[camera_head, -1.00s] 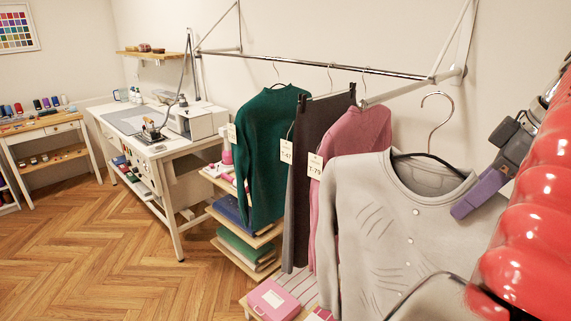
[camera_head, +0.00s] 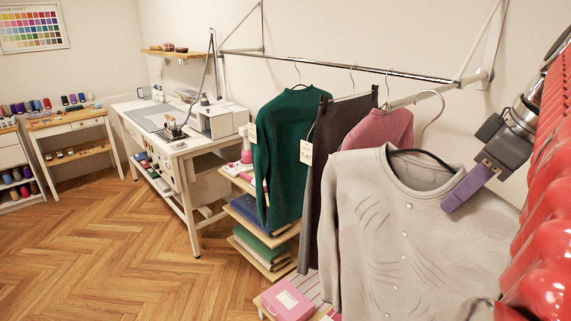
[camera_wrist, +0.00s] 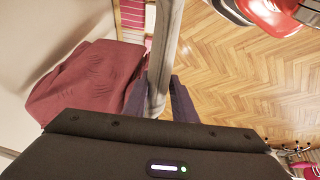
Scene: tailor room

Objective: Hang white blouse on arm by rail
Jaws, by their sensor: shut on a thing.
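The white blouse, light grey in the picture (camera_head: 385,230), hangs upright on a dark hanger, buttons facing the head camera. Its hanger hook (camera_head: 438,112) stands above the collar. My gripper (camera_head: 466,188) has its purple fingers shut at the blouse's right shoulder. In the wrist view, the blouse shows as a grey strip (camera_wrist: 166,45) running between my fingers (camera_wrist: 158,105). The pale arm by the rail (camera_head: 410,99) sticks out from the right-hand bracket. The hook overlaps this arm in the head view; I cannot tell whether they touch.
The rail (camera_head: 340,67) carries a green sweater (camera_head: 285,140), a dark garment (camera_head: 333,150) and a pink sweater (camera_head: 380,130), close left of the blouse. The pink sweater also shows in the wrist view (camera_wrist: 85,80). Shelves with folded cloth (camera_head: 262,248) stand below. The wooden floor at left is clear.

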